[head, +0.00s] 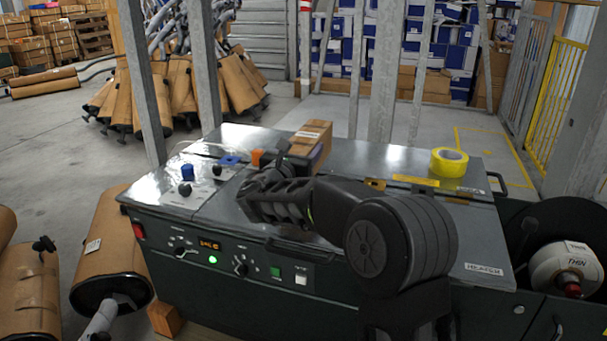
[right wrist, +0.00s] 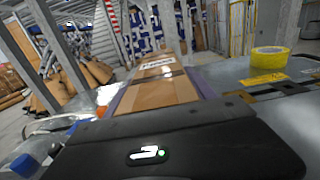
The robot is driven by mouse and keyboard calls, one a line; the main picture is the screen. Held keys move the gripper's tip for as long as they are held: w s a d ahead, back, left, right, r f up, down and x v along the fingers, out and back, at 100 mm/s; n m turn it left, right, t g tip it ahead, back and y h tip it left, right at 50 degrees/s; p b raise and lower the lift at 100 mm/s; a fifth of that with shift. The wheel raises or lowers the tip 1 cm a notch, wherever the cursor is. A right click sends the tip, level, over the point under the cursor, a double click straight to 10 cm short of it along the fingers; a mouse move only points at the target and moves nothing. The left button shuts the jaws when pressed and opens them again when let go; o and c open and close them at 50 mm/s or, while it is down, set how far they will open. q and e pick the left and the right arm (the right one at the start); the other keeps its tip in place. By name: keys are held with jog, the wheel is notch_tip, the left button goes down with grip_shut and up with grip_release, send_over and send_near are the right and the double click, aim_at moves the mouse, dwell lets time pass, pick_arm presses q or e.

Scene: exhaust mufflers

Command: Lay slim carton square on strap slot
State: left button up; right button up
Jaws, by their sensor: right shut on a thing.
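The slim brown carton (head: 312,134) is at the top of the strapping machine (head: 240,140), with its long side running away from me. My right gripper (head: 300,157) is shut on its near end. In the right wrist view the carton (right wrist: 158,92) shows a white label and a dark band across it, between purplish finger pads. Whether its underside touches the machine top cannot be told. The strap slot is not clearly visible; dark openings with yellow marks (right wrist: 268,92) show right of the carton. My left gripper is not in view.
A yellow tape roll (head: 449,162) stands on the top at right. Blue (head: 187,172) and orange (head: 257,157) parts lie left of the carton. Grey posts (head: 207,65) rise behind the machine. A strap reel (head: 565,270) is at far right. Wrapped mufflers (head: 112,240) stand at left.

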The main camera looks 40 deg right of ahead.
jog(key=shift+f, duration=0.15)
notch_tip(320, 180, down, 5)
jog(key=shift+b, duration=1)
jog(key=o, duration=1.7)
jog(key=p+v, duration=0.2)
jog(key=v, duration=1)
